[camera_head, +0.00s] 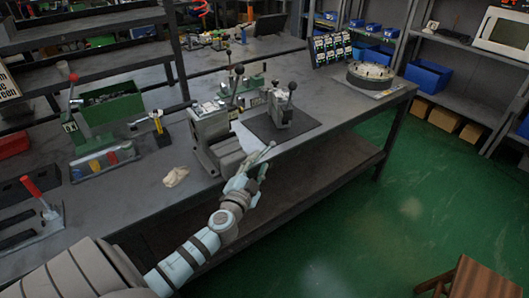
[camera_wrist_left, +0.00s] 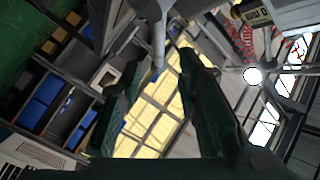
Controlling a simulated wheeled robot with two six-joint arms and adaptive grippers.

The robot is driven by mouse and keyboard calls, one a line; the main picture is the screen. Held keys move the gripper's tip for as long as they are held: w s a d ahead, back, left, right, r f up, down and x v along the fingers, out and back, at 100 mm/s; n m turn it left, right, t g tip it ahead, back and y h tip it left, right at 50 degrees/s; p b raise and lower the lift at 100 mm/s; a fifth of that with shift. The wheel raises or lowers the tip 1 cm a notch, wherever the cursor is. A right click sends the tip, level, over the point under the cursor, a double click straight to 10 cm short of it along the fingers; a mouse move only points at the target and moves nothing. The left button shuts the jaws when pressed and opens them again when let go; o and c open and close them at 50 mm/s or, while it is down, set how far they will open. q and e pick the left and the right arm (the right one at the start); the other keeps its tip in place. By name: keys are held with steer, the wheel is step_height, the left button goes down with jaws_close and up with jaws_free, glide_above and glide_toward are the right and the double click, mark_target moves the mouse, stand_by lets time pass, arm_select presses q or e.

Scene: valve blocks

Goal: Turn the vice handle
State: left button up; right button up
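The grey vice (camera_head: 210,128) stands at the front edge of the workbench in the head view, with a white sheet-like piece beside its right side. My left gripper (camera_head: 266,160) is just in front and to the right of the vice, past the bench edge. In the left wrist view the two dark fingers of my left gripper (camera_wrist_left: 160,62) are spread apart. A smooth grey bar, likely the vice handle (camera_wrist_left: 158,38), comes down from the top between the fingertips; I cannot tell whether it touches either finger. In the head view the handle is not clearly distinguishable near the gripper. My right gripper is not in view.
A lever block on a dark plate (camera_head: 283,128) stands right of the vice. A green box fixture (camera_head: 108,108), a crumpled tan cloth (camera_head: 176,177) and a red-handled lever (camera_head: 40,197) lie to the left. A round fixture (camera_head: 370,74) sits at the bench's far right. Green floor in front is mostly free.

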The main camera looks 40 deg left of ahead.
mark_target(263, 154)
arm_select(q)
steer(key=x, duration=0.6)
steer(key=shift+w, duration=0.3)
steer(key=shift+c, duration=0.6)
steer(key=shift+f, duration=0.1)
jaws_close()
